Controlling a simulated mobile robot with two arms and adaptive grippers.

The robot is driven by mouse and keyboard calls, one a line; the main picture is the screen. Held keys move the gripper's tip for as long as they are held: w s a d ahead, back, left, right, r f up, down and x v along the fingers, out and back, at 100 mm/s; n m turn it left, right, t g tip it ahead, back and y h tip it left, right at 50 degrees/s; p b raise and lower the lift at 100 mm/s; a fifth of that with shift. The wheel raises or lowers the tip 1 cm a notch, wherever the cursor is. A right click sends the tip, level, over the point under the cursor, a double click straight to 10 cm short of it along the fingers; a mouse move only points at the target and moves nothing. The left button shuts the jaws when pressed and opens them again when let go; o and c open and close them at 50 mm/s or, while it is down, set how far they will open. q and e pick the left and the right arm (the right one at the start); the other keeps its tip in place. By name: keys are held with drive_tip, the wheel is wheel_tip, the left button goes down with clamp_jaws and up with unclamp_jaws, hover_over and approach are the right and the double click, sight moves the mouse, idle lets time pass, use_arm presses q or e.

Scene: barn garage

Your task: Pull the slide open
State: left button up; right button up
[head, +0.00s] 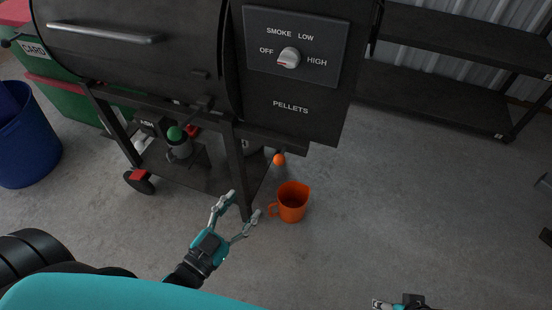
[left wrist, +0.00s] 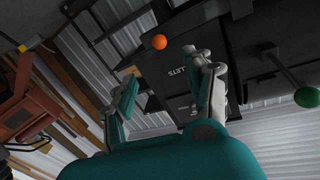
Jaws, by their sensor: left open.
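The slide shows as an orange ball knob (head: 279,159) under the pellet box (head: 296,105) of the black smoker. The rest of the slide is mostly hidden under the box. My left gripper (head: 245,204) is open and empty, in front of and to the lower left of the knob in the head view. In the left wrist view the orange knob (left wrist: 159,41) appears between and beyond the open fingers (left wrist: 160,64), apart from them. Only a small part of my right gripper (head: 381,304) shows at the bottom edge.
An orange mug (head: 293,202) stands on the floor below the knob, close to my left gripper. A green ball knob (head: 175,133) is on the smoker's left part. A smoker leg (head: 240,170) is beside the gripper. Black shelves (head: 440,90) stand right; floor between is clear.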

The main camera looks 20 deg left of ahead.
use_arm(q)
drive_tip(key=b, duration=0.1)
approach(276, 164)
drive_tip(key=x, duration=0.5)
drive_tip(key=shift+w, duration=0.25)
drive_tip(key=b+x, duration=0.1)
drive_tip(key=x, duration=0.5)
drive_tip(key=shift+d, duration=0.1)
use_arm(e)
drive_tip(key=v, duration=0.3)
use_arm(q)
drive_tip(key=shift+s, duration=0.1)
clamp_jaws()
